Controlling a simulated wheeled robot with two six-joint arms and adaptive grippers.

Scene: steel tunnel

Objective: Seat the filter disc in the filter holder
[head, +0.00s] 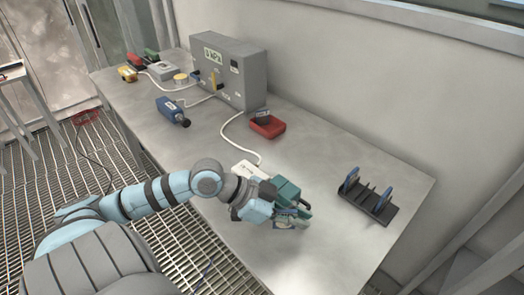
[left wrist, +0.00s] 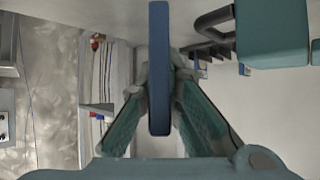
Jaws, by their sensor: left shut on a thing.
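My left gripper (head: 290,218) is low over the near right part of the table. In the left wrist view its fingers (left wrist: 160,120) are closed on a flat piece with a blue edge, seen edge-on, which I take for the filter disc (left wrist: 159,70). In the head view the disc (head: 286,224) is mostly hidden by the fingers. A black slotted rack (head: 374,207), probably the filter holder, stands to the right of the gripper, with two upright blue-edged pieces in it and a gap between them. The held disc is apart from the rack. My right gripper is not in view.
A red tray (head: 270,131) with a dark piece stands behind the gripper. A white power strip (head: 248,170) lies beside the arm. A grey control box (head: 229,70), a blue device (head: 172,111) and cables fill the back left. The table front right is clear.

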